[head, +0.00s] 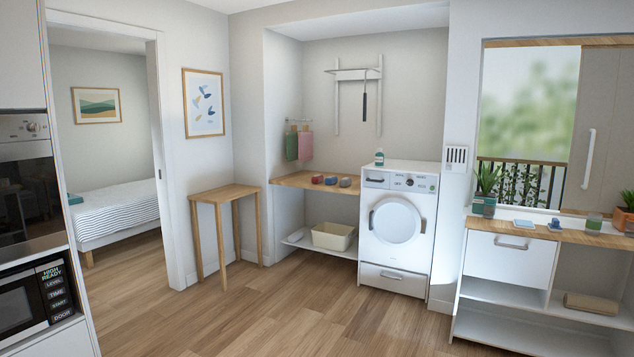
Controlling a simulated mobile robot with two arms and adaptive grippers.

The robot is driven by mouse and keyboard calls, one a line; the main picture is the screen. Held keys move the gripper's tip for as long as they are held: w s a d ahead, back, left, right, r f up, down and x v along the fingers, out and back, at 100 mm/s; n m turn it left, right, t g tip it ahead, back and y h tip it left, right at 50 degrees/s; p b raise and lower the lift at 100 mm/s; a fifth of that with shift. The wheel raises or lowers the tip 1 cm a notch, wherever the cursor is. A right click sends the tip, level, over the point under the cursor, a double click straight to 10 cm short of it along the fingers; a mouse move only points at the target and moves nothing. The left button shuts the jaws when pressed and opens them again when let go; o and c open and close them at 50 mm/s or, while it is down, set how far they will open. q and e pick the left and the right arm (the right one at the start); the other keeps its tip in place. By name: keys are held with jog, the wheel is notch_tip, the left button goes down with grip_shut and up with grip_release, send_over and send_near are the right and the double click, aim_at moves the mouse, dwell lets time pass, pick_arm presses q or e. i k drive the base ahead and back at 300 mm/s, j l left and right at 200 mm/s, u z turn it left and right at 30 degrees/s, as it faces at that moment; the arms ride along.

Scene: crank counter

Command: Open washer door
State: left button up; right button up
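The white washer (432,222) stands in the alcove at the right of centre in the head view. Its round front door (396,221) looks shut. A small grey handle (423,226) shows at the right edge of the door, and a darker piece sits at its left edge. A control panel with a knob is above the door, and a drawer (393,276) with a handle is below it. Neither of my grippers is in view.
A wooden side table (225,192) stands left of the alcove. A wooden shelf (290,180) with small items is beside the washer, with a beige bin (333,235) below. A white cabinet (510,260) stands at right. The wooden floor (270,315) in front is clear.

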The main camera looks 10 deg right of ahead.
aim_at(395, 222)
jog(key=i+l+z, duration=0.35)
jog(key=i, duration=0.5)
jog(key=i+z, duration=0.3)
jog(key=i, duration=2.5)
